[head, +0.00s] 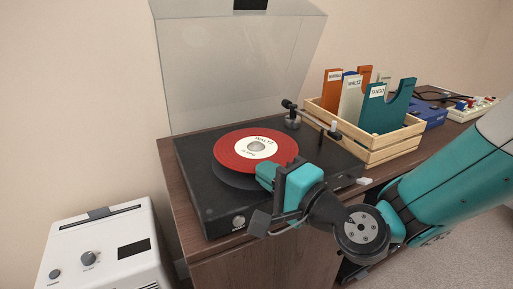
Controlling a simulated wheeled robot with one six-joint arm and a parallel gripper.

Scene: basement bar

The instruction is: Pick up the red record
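The red record (231,155) has a white label reading WALTZ. It lies on the turntable (194,168), apparently a little above the dark platter (223,176). My teal gripper (266,176) is at the record's near right edge, overlapping it in the picture. Its fingertips are partly hidden by the gripper body, so I cannot tell whether they touch or close on the record. The tonearm (312,120) is at the turntable's back right, clear of the record. The clear dust cover (235,65) stands open behind.
A wooden crate (376,155) holding labelled dividers, including WALTZ and TANGO, stands right of the turntable on the wooden cabinet (185,200). A blue box (432,114) and other items sit farther right. A white appliance (105,245) stands at lower left.

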